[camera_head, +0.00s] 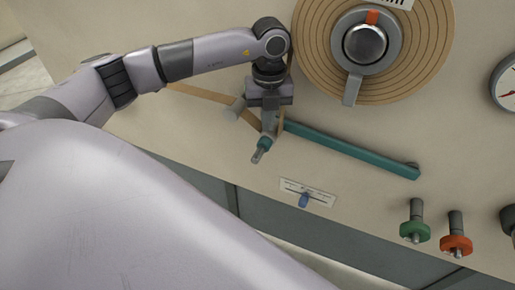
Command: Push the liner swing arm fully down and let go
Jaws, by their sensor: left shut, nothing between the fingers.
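The liner swing arm (350,152) is a teal bar on the beige panel, sloping from a dark round end at lower right up to the left. A short grey and teal peg (261,150) sticks out near its left end. My left gripper (269,122) is shut and empty, right at the arm's left end, and partly hides it. I cannot tell whether the fingers touch the bar or the peg. My right gripper is out of view.
A wound tan disc (421,72) with a grey hub sits above the swing arm. A tan strip (205,96) runs in from the left. Below are a slider with a blue knob (304,200), a green knob (415,231) and an orange knob (456,244). A gauge (507,84) is at right.

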